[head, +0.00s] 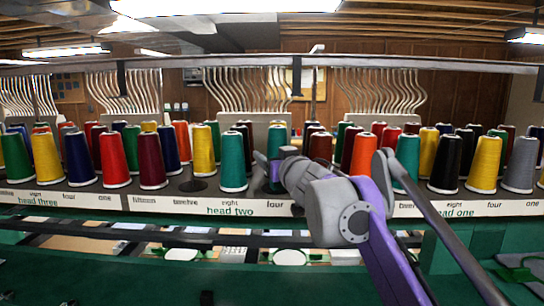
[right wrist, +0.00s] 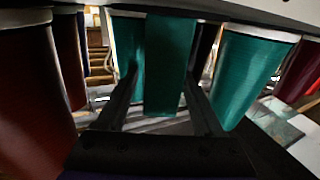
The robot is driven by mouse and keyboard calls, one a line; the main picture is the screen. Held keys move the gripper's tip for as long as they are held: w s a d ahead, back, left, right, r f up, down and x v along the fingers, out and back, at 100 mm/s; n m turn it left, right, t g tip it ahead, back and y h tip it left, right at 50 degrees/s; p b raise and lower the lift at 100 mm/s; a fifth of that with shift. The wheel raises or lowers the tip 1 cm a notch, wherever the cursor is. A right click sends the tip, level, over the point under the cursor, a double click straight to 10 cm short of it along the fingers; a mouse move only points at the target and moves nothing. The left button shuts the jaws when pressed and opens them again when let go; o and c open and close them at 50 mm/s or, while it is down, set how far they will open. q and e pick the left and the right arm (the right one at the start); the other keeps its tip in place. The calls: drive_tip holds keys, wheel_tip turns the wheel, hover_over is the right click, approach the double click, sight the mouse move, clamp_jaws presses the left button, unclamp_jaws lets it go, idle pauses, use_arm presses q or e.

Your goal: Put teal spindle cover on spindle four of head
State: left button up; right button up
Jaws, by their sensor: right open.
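My right gripper (head: 275,165) is at the row of thread cones, over the label "four" (head: 274,205) of head two. Its open fingers (right wrist: 160,95) stand on either side of a teal cone (right wrist: 168,65) in the right wrist view. In the head view that cone is mostly hidden by the gripper. Whether the fingers touch it cannot be told. Another teal cone (head: 232,163) stands to the left above the "eight" label; a teal cone also shows at the right of the wrist view (right wrist: 250,75). My left gripper is not in view.
Cones of several colours stand close together on the rack. A bare dark spot (head: 197,185) shows in the front row above "twelve". A yellow cone (head: 203,150) stands behind it. The head two label strip (head: 230,210) runs along the front. Green machine parts (head: 130,270) lie below.

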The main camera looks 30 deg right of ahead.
drive_tip(key=shift+s, duration=0.1)
drive_tip(key=shift+s, duration=0.4)
drive_tip(key=s+a+b, duration=0.1)
drive_tip(key=s, duration=0.8)
drive_tip(key=shift+s+a+b, duration=0.35)
drive_tip(key=shift+b, duration=0.05)
